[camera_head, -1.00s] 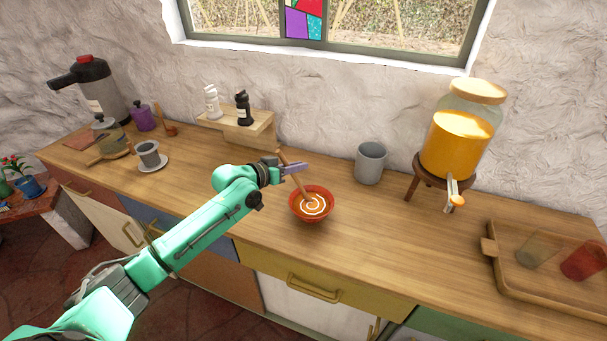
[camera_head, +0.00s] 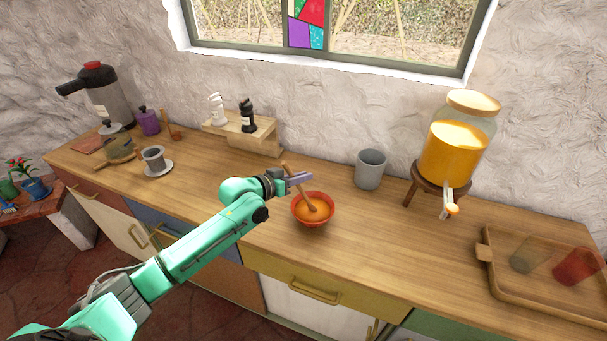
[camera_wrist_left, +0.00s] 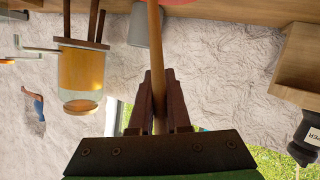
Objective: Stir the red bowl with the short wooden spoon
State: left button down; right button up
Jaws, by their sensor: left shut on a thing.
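The red bowl (camera_head: 299,218) stands upright on the wooden counter and holds an even orange liquid. The short wooden spoon (camera_head: 294,183) leans in the bowl, with its lower end in the liquid. My left gripper (camera_head: 299,179) is shut on the spoon's handle, above the bowl's left rim. In the left wrist view the handle (camera_wrist_left: 154,50) runs between the two fingers of the gripper (camera_wrist_left: 158,100). A pinkish bit of the bowl (camera_wrist_left: 178,2) shows at that view's top edge. My right gripper is not in view.
A grey mug (camera_head: 370,169) and a juice dispenser (camera_head: 454,150) on a wooden stand are to the right. A tray (camera_head: 540,299) with two cups is at far right. A small wooden shelf (camera_head: 262,139) with two bottles stands behind. The counter right of the bowl is clear.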

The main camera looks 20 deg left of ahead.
aim_at(285, 163)
pick_arm(q)
jog(key=shift+w+f, duration=0.1)
jog(key=shift+w, duration=0.05)
jog(key=r+p, duration=0.1)
jog(key=r, duration=0.1)
jog(key=a+r+p, duration=0.1)
jog(key=r+p, duration=0.1)
jog(key=s+a+r+p, duration=0.1)
jog(key=r, duration=0.1)
jog(key=shift+a+p, duration=0.15)
jog(key=shift+p, duration=0.25)
notch_tip(285, 163, up, 4)
jog(key=p, duration=0.3)
jog(key=shift+s, duration=0.1)
jog(key=shift+f, duration=0.1)
